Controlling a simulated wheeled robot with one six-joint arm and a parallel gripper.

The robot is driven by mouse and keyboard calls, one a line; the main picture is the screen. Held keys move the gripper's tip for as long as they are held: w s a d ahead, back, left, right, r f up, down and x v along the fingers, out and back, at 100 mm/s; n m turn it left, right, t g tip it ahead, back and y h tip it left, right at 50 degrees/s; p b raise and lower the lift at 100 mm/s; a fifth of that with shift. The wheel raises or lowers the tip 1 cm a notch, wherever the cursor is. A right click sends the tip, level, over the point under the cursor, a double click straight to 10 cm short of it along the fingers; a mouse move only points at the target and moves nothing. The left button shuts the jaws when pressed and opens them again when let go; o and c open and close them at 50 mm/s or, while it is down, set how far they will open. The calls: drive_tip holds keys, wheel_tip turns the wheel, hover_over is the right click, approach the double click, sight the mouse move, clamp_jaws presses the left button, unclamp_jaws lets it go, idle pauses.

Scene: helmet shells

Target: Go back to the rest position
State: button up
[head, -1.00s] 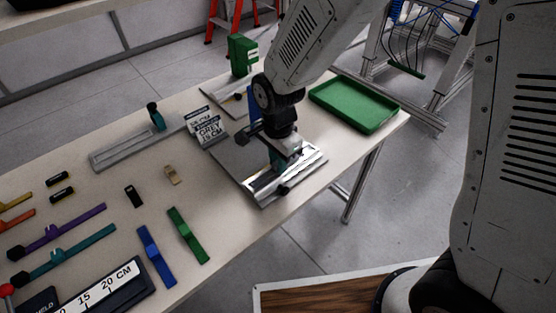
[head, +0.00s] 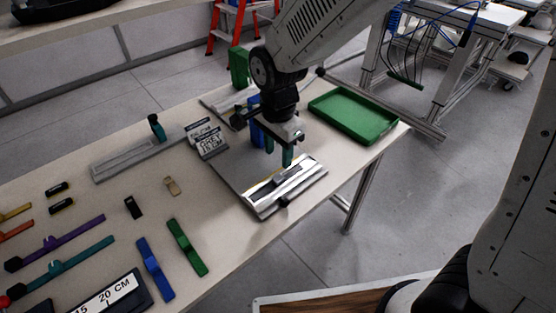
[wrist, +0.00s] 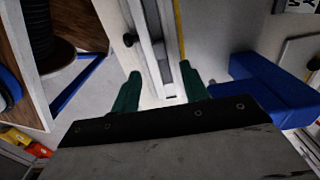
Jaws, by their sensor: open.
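My gripper (head: 279,152) hangs above the grey plate fixture (head: 240,172) on the table. Its two teal fingers are apart and nothing shows between them. In the wrist view my gripper (wrist: 160,92) is open over the fixture's pale rail (wrist: 150,45). In the head view a dark grey piece lies in the fixture's metal channel (head: 285,186), below and apart from the fingers. A blue block (head: 256,128) stands behind the gripper, partly hidden by it.
A green tray (head: 352,113) lies at the table's right end. A green upright block (head: 239,68) stands at the back. Label cards (head: 207,139) stand left of the gripper. Blue (head: 155,268) and green (head: 187,247) bars lie at the front. A long grey fixture (head: 140,155) lies left.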

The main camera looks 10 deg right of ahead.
drive_tip(key=shift+r, duration=0.2)
idle(0.4)
drive_tip(key=s+d+r+n, duration=0.5)
drive_tip(key=s+d+r, duration=0.2)
drive_tip(key=s+d, duration=0.2)
drive_tip(key=s+d+r+n+t, duration=0.1)
drive_tip(key=s+d+r+n, duration=0.5)
drive_tip(key=s+d, duration=0.4)
drive_tip(key=shift+s+d+r, duration=0.25)
drive_tip(key=shift+d+r, duration=0.65)
drive_tip(key=shift+a, duration=0.1)
